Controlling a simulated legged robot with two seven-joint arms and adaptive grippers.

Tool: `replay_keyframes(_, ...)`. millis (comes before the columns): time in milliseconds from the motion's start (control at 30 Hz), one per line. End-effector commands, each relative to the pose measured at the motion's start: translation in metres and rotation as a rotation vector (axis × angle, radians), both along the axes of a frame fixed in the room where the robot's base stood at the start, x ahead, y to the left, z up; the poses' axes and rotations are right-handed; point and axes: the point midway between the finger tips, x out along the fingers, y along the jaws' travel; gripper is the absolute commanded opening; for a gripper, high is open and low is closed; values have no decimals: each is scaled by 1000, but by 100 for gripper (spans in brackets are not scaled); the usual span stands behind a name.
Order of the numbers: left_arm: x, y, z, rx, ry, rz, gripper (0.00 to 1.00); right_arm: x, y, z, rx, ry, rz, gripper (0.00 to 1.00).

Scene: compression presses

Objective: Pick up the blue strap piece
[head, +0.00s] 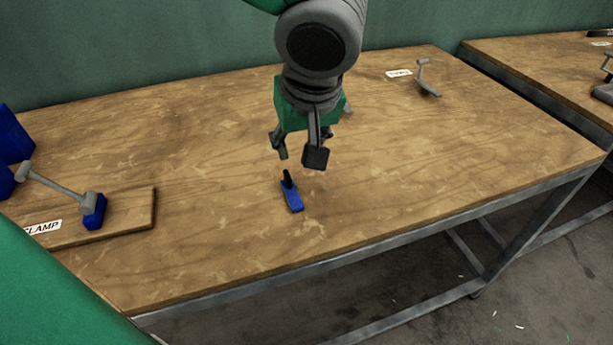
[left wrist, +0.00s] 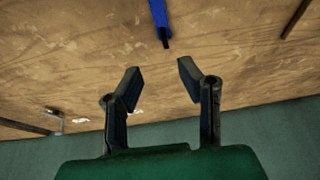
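The blue strap piece (head: 292,196) lies on the wooden table top (head: 380,190), with a dark narrow end pointing to the back. My left gripper (head: 298,155) is above the table, slightly behind and above the strap piece, and does not touch it. In the left wrist view the strap piece (left wrist: 160,14) shows at the top edge, partly cut off, beyond the gap between the fingertips. The left gripper (left wrist: 156,78) is open and empty there. My right gripper is not in view.
A clamp (head: 62,188) with blue ends is on a raised board (head: 130,222) at the left. A grey metal part (head: 428,85) and a white label (head: 398,73) are at the back right. A second table (head: 530,55) stands farther right. Table around the strap is clear.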

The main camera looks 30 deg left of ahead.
Motion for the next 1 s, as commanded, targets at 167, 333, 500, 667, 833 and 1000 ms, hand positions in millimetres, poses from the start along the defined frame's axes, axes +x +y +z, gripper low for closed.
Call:
replay_keyframes(167, 7, 11, -23, 6, -8, 15, 33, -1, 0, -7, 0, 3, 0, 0)
replay_keyframes(333, 17, 21, -56, 3, -5, 15, 33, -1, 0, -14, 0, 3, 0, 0)
replay_keyframes(500, 22, 26, -73, 6, -9, 14, 33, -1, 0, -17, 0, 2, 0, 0)
replay_keyframes(667, 25, 28, -81, 5, -8, 15, 33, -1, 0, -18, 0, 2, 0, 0)
replay_keyframes(833, 34, 41, -104, 3, -4, 16, 33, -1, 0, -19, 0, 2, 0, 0)
replay_keyframes(1000, 38, 47, -120, 5, -8, 14, 33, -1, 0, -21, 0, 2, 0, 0)
